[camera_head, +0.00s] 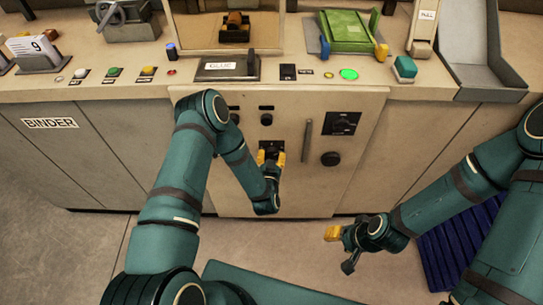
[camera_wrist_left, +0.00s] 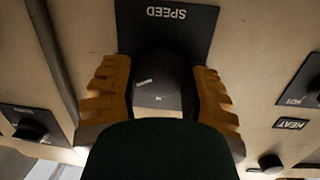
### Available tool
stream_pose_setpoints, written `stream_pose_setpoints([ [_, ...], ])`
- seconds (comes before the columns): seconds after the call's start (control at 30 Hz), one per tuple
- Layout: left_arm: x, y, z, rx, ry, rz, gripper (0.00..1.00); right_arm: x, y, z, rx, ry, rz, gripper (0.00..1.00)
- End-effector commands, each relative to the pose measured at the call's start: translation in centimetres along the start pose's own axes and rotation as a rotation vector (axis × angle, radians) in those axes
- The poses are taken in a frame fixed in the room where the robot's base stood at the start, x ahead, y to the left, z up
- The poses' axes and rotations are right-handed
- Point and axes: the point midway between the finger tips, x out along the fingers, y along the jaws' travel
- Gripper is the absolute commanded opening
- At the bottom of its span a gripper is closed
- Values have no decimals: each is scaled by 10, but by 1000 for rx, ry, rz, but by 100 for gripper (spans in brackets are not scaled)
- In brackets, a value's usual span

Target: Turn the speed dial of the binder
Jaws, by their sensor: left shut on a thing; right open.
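The speed dial (camera_wrist_left: 160,72) is a dark round knob with a small light mark, on a black plate (camera_wrist_left: 195,22) lettered SPEED, which appears upside down in the left wrist view. My left gripper (camera_head: 271,158) reaches the front panel of the binder (camera_head: 210,165) in the head view. Its orange fingers stand on both sides of the dial and are shut on it; the gripper's dark body hides the dial's lower part. In the head view the fingers mostly cover the dial. My right gripper (camera_head: 340,245) is open and empty, low in front of the cabinet, apart from it.
A vertical handle (camera_head: 307,141), a black-plated knob (camera_head: 342,123) and a round black knob (camera_head: 331,159) sit right of my left gripper. A blue slatted thing (camera_head: 447,250) lies by my right arm.

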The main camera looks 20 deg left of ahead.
Motion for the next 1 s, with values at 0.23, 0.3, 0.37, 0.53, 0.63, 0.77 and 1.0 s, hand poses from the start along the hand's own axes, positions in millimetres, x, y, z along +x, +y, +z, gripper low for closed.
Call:
stream_pose_setpoints([
  [0.23, 2, -2, -3, 1, 9, -6, 84, 0, 0, 0, 0, 0, 0, 47],
  [0.3, 2, -2, -2, 0, 7, -5, 84, 0, 0, 0, 0, 0, 0, 47],
  [0.37, 1, -2, -2, 0, 6, -4, 84, 0, 0, 0, 0, 0, 0, 47],
  [0.53, 0, -1, -1, 0, 3, -2, 84, 0, 0, 0, 0, 0, 0, 47],
  [0.63, -8, 0, 0, 0, 1, -1, 84, 0, 0, 0, 0, 0, 0, 47],
  [0.77, -27, 0, 0, 1, 1, -1, 84, 0, 0, 0, 0, 0, 0, 47],
  [1.0, -62, -1, 0, 0, 2, -1, 84, 0, 0, 0, 0, 0, 0, 47],
])
